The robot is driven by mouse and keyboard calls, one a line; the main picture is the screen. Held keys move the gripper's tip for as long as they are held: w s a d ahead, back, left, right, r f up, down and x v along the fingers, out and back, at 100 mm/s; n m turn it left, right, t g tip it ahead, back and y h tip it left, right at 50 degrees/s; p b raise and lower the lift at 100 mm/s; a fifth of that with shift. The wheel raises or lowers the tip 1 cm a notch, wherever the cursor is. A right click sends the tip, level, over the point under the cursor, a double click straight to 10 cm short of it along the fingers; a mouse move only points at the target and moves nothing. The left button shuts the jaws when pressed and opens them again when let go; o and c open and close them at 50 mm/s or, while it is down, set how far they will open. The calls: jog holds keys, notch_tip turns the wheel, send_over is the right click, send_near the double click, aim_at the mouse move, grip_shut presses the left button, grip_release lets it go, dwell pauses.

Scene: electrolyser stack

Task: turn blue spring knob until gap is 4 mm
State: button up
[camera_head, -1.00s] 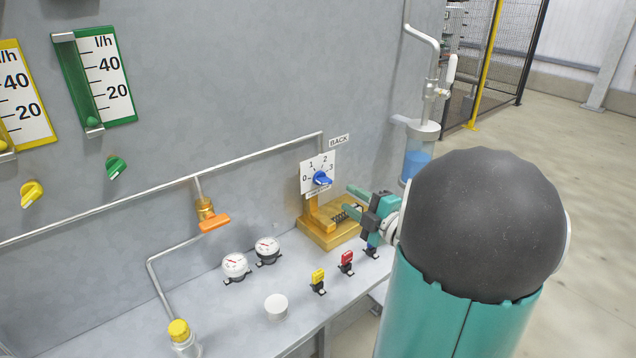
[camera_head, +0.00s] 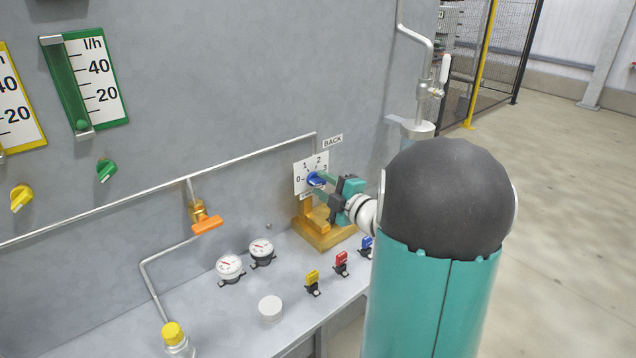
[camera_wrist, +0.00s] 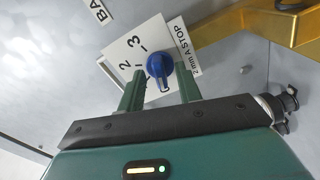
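The blue knob (camera_head: 316,179) sits on a white square dial plate (camera_head: 301,178) marked 0 to 3, on a brass bracket (camera_head: 326,234). In the wrist view the blue knob (camera_wrist: 160,68) shows between my gripper's two green fingers. My gripper (camera_wrist: 160,74) is open, with a small space visible on each side of the knob. In the head view my gripper (camera_head: 322,186) reaches the knob from the right. It hides the spring area on the bracket, so the gap cannot be read.
A "BACK" label (camera_head: 332,141) is above the dial. Yellow (camera_head: 312,281), red (camera_head: 341,261) and blue (camera_head: 366,245) small valves stand on the bench in front. Two round gauges and an orange-handled valve (camera_head: 208,224) are to the left. A pipe runs along the wall.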

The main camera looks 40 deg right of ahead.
grip_shut()
jog(key=m, duration=0.4)
jog(key=shift+m, duration=2.6)
jog(key=m, duration=0.4)
jog(key=shift+m, duration=0.3)
